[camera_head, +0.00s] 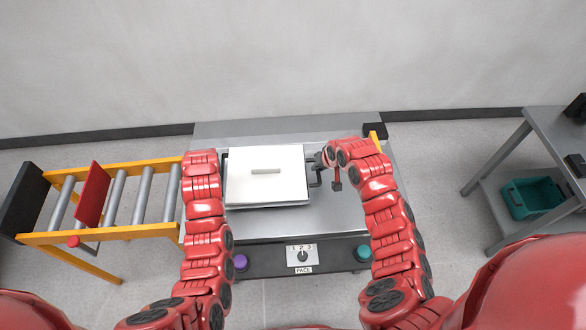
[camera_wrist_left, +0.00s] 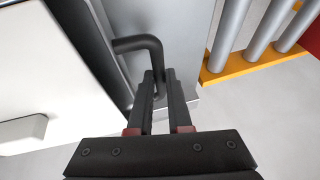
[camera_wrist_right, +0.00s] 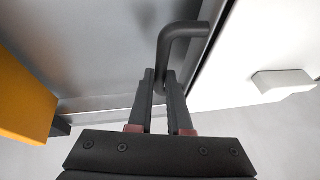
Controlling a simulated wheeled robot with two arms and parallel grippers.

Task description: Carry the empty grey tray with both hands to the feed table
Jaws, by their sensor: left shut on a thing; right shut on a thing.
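The grey tray (camera_head: 225,203) shows as a dark rim with bent dark handles at its left and right sides. A white panel (camera_head: 285,185) with a small grey bar covers most of its inside; I cannot tell whether it lies in or on it. My right gripper (camera_head: 318,162) is shut on the right handle (camera_wrist_right: 180,32), also seen in the right wrist view. In the left wrist view, my left gripper (camera_wrist_left: 160,76) is shut on the left handle (camera_wrist_left: 138,43). My left arm hides it in the head view. The tray is at the grey metal table (camera_head: 340,215); any gap beneath is hidden.
A yellow-framed roller conveyor (camera_head: 115,235) with a red plate (camera_head: 90,193) adjoins the table's left. The front panel has a dial (camera_head: 302,256), a purple button (camera_head: 240,262) and a teal button (camera_head: 363,252). A shelf with a teal crate (camera_head: 532,197) stands right, beyond open floor.

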